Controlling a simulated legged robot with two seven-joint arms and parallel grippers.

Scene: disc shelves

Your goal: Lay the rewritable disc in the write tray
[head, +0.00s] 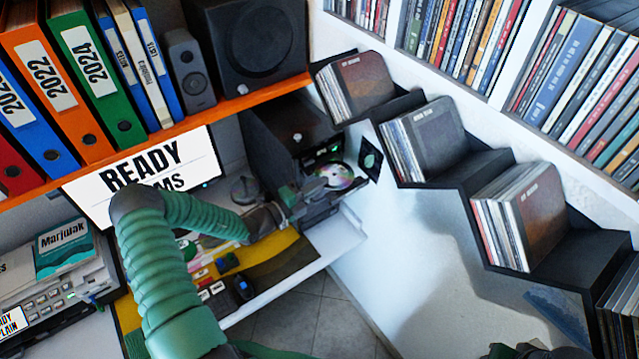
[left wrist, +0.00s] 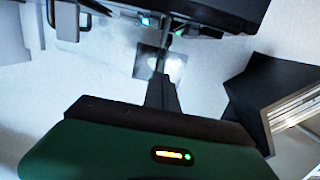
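A shiny rainbow disc (head: 336,177) lies flat at the front of a black drive unit (head: 285,135), at its tray level. I cannot tell whether it rests in the tray or in my fingers. My green left arm reaches across the desk, and my left gripper (head: 308,204) is right beside the disc, at its near side. In the left wrist view the dark gripper (left wrist: 163,75) points at the underside of a black unit (left wrist: 215,10) with green lights. The fingertips are too dark to tell open from shut. No disc is clear there.
An orange shelf (head: 165,132) with binders and speakers hangs above the desk. A monitor (head: 150,170) reads "READY". Black stepped shelves (head: 440,180) with disc sleeves run down the right wall. A small dark poster (head: 370,158) is on the wall behind the disc.

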